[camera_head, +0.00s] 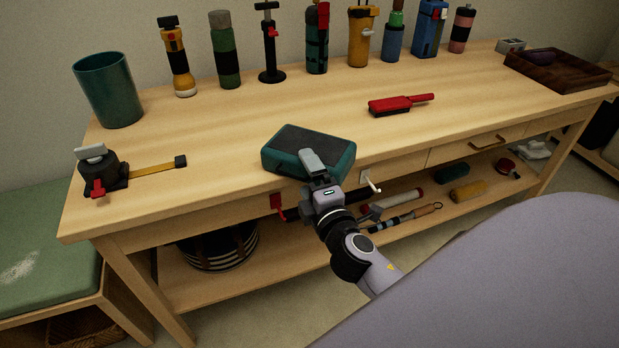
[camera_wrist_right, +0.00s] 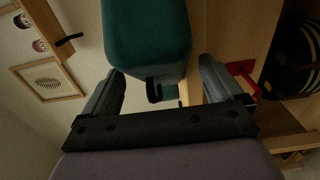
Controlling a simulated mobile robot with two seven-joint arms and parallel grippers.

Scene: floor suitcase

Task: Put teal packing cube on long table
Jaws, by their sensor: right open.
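The teal packing cube (camera_head: 335,157), with a dark mesh top, lies on the long table (camera_head: 225,160) at its front edge. It also shows large in the right wrist view (camera_wrist_right: 147,35). My right gripper (camera_head: 312,162) is at the cube's front side, over the table edge. In the wrist view the open right gripper (camera_wrist_right: 163,72) has one finger on each side of the cube's near end, and a gap shows beside the right-hand finger. The gripper hides part of the cube's front in the head view. My left gripper is not in view.
A red brush (camera_head: 400,104) lies behind the cube to the right. A teal cup (camera_head: 107,90) and a tape-like tool (camera_head: 105,172) stand at the left. Several bottles and tools line the back. A dark tray (camera_head: 558,71) is at the far right. The table's middle is clear.

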